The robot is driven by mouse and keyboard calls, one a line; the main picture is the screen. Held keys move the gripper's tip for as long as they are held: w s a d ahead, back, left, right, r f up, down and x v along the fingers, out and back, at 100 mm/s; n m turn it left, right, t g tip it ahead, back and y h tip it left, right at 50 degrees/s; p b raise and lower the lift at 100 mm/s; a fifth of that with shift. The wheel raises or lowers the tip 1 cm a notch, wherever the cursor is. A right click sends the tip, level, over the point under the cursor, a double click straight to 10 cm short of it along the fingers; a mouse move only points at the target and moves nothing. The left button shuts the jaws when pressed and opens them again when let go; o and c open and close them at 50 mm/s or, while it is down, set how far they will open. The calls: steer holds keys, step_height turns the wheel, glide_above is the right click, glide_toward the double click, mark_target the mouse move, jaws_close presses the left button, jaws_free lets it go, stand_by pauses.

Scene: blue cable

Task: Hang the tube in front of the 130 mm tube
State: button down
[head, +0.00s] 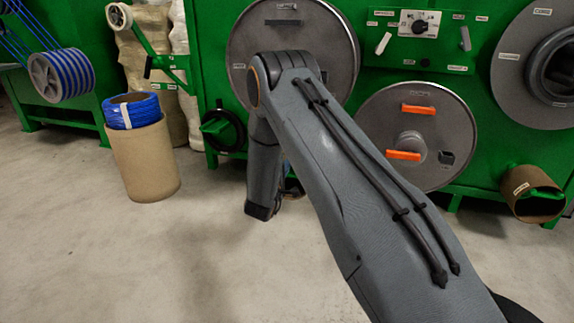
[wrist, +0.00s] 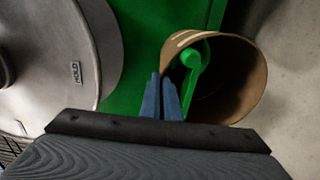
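A short brown tube (head: 528,206) hangs on a green arm (head: 540,191) at the lower right of the green machine in the head view. It carries a pale label too small to read. The wrist view shows a brown tube (wrist: 250,85) around a green arm (wrist: 190,65), apparently the same one. In the head view my arm hides the gripper.
A brown cardboard cylinder (head: 142,165) with a blue cable coil (head: 132,111) on top stands on the floor at left. A blue-wound reel (head: 62,76) is at far left. Grey discs (head: 440,115) cover the green machine (head: 480,75). The front floor (head: 120,260) is clear.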

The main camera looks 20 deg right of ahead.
steer(key=c, duration=1.9)
jaws_free()
steer(key=shift+c, duration=0.2)
steer(key=shift+o, duration=0.5)
steer(key=o, duration=0.5)
steer(key=shift+f, duration=0.25)
steer(key=shift+s+a+p, duration=0.4)
steer(key=shift+s+p, duration=0.15)
steer(key=shift+p, duration=0.25)
steer(key=shift+p+v, duration=2.35)
steer(key=shift+v, duration=1.6)
